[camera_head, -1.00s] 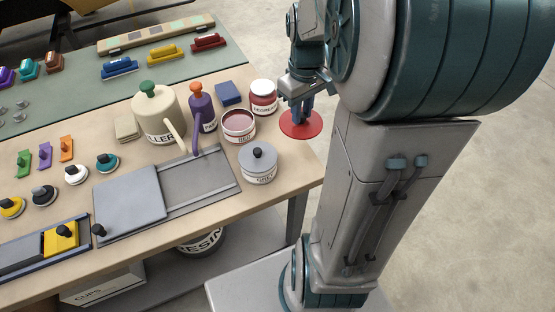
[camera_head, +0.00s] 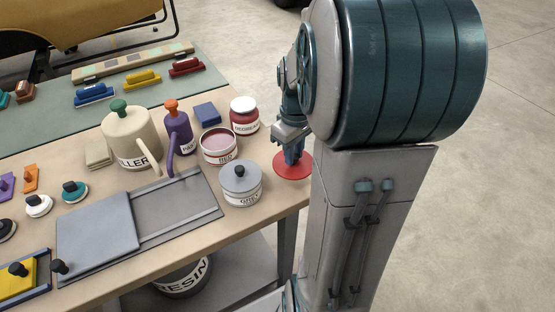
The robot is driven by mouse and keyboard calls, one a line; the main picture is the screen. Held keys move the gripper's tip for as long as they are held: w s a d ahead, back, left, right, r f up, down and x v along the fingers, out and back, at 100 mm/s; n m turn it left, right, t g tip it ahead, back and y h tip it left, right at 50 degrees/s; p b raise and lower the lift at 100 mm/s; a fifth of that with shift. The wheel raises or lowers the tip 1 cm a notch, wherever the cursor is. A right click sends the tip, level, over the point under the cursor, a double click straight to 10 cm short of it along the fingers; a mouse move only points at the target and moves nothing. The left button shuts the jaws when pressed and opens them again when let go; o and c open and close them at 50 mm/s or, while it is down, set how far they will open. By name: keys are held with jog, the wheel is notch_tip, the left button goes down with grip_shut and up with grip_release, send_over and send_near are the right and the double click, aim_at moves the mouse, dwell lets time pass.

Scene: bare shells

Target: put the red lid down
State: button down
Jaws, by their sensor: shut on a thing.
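My gripper (camera_head: 293,157) is shut on the red lid (camera_head: 291,167), a flat round disc. The lid is level at the right edge of the table; I cannot tell whether it touches the tabletop. My arm hides part of the lid's right side. The open red tin (camera_head: 219,147) stands to the left of the lid, with its pinkish contents showing.
A white-capped red jar (camera_head: 244,116) stands behind the lid. A filler jug (camera_head: 128,140), a purple can (camera_head: 178,132) and a blue block (camera_head: 207,112) stand further left. A grey sliding panel (camera_head: 97,233) lies at the front. A little bare tabletop (camera_head: 270,203) shows beside the grey tin.

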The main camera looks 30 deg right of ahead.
aim_at(281, 157)
jog(key=w, duration=0.1)
jog(key=w+a+f, duration=0.1)
jog(key=w+f, duration=0.1)
jog(key=shift+a, duration=0.35)
jog(key=shift+f, duration=2.1)
jog(key=shift+f, duration=0.2)
jog(key=c, duration=1.3)
grip_release()
jog(key=shift+r, duration=0.15)
